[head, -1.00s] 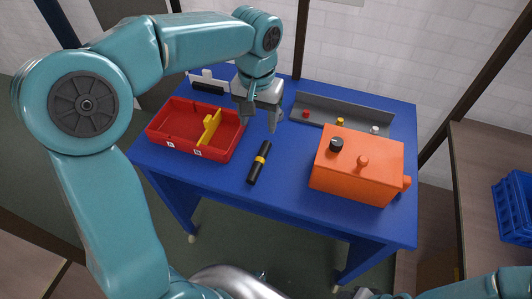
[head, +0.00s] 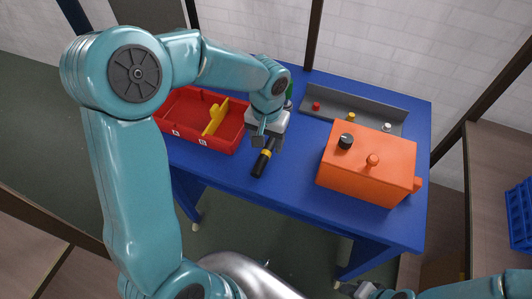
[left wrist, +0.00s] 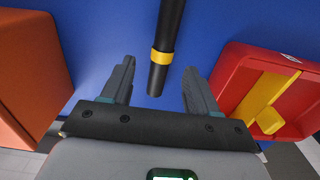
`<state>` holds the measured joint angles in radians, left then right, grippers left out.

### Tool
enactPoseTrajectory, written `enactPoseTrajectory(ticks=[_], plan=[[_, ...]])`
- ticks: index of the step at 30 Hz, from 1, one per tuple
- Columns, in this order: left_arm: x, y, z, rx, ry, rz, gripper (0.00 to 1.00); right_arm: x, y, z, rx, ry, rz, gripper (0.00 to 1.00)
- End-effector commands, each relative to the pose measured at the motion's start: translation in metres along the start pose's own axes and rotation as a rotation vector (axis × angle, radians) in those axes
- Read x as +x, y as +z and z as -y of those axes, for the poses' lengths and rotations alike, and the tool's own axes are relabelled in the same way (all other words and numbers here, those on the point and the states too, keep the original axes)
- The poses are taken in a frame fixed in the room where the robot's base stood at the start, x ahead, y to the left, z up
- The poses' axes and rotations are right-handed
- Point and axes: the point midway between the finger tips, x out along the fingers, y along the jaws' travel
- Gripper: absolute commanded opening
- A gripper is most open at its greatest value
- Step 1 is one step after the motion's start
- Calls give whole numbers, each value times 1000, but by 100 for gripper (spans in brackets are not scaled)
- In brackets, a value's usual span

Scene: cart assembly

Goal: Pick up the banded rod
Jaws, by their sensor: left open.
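The banded rod (head: 262,160) is black with a yellow band and lies on the blue table, between the red tray and the orange box. My left gripper (head: 265,137) is above the rod's far end and partly covers it in the head view. In the left wrist view the rod (left wrist: 168,42) runs down toward the gap between the two open fingers of my left gripper (left wrist: 157,88). Its near end lies between the fingertips in that picture. Nothing is held. My right gripper is not clearly seen.
The red tray (head: 184,138) with a yellow divider stands left of the rod. The orange box (head: 362,178) with knobs stands to the right. A grey rack (head: 318,116) with small coloured pieces is at the back. Blue table surface (head: 290,190) is clear in front.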

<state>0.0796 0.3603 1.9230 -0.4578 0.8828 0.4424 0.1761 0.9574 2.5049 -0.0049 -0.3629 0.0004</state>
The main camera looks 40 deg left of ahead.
Motion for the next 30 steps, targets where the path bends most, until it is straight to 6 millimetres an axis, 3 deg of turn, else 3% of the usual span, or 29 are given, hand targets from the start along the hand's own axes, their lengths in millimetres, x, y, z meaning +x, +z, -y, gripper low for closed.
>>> enactPoseTrajectory(ticks=[6,14,15,20,21,30], plan=[[34,-2,2,1,-1,3,60,0,0,0,0,0,0,43],[38,-2,2,0,0,0,60,0,0,0,0,0,0,43],[38,-2,2,0,0,0,56,0,0,0,0,0,0,43],[38,-2,2,0,0,0,4,0,0,0,0,0,0,43],[38,-2,2,0,0,0,0,0,0,0,0,0,0,43],[36,-2,2,0,0,-1,0,-1,0,0,0,0,0,43]])
